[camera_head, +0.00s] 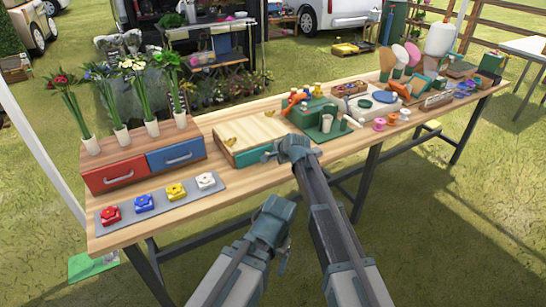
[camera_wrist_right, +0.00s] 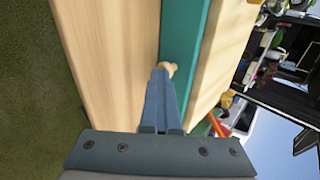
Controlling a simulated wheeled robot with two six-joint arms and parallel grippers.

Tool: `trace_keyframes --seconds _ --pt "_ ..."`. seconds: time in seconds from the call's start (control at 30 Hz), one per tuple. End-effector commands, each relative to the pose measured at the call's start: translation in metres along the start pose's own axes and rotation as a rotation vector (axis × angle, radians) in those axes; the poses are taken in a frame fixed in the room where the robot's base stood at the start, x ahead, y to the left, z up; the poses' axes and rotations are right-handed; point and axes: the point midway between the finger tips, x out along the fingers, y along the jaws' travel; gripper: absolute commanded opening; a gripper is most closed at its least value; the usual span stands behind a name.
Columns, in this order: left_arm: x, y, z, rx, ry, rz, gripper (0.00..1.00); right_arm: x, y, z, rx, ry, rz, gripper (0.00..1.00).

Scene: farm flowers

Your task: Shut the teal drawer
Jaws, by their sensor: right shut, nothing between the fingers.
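The teal drawer (camera_head: 252,156) is in the front of a low wooden box (camera_head: 250,131) on the table. Its teal front (camera_wrist_right: 184,40) has a small pale knob (camera_wrist_right: 171,68) in the right wrist view. I cannot tell whether the front is fully flush with the box. My right gripper (camera_head: 271,154) is shut and empty, with its fingertips at the drawer front, close to the knob; its fingers (camera_wrist_right: 163,80) hide where they may touch.
Left of the box stand a red drawer (camera_head: 113,175) and a blue drawer (camera_head: 176,155), with flower vases on top and a mat of coloured buttons (camera_head: 160,197) in front. Right is a green stand (camera_head: 318,118) with cups. Bare tabletop (camera_head: 236,182) lies before the teal drawer.

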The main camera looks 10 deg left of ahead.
Motion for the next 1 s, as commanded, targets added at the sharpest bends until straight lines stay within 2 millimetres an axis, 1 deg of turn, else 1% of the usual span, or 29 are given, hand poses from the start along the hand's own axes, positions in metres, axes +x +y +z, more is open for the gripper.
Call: trace_keyframes --seconds 0.03,0.17,0.27,0.4,0.5,0.73,0.83,0.9,1.0 --pt "0.000 0.000 0.000 0.000 0.000 0.000 0.81 0.002 -0.005 0.000 0.001 0.000 -0.011 0.00" --pt "-0.001 0.000 0.000 0.000 0.000 0.000 0.81 -0.005 0.002 -0.001 0.001 0.001 -0.010 0.00" --pt "-0.002 0.000 0.000 0.000 0.000 0.000 0.81 -0.015 0.011 -0.002 0.000 0.001 -0.008 0.00" --pt "-0.004 0.000 0.000 0.000 0.000 0.000 0.81 -0.035 0.028 -0.004 0.002 0.001 -0.005 0.00" --pt "-0.026 -0.003 0.002 0.000 0.000 0.000 0.81 -0.060 0.022 -0.004 0.001 0.001 -0.005 0.00" --pt "-0.060 -0.006 0.004 -0.001 0.000 0.000 0.81 -0.110 0.023 -0.004 0.001 0.001 -0.003 0.00" --pt "-0.069 -0.007 0.004 -0.001 0.000 0.000 0.81 -0.124 0.024 -0.004 0.000 0.000 -0.003 0.00" --pt "-0.073 -0.007 0.004 -0.001 0.000 0.000 0.81 -0.130 0.025 -0.004 0.000 0.000 -0.003 0.00" --pt "-0.074 -0.007 0.004 0.000 0.000 0.000 0.81 -0.132 0.026 -0.004 0.000 0.000 -0.002 0.00"
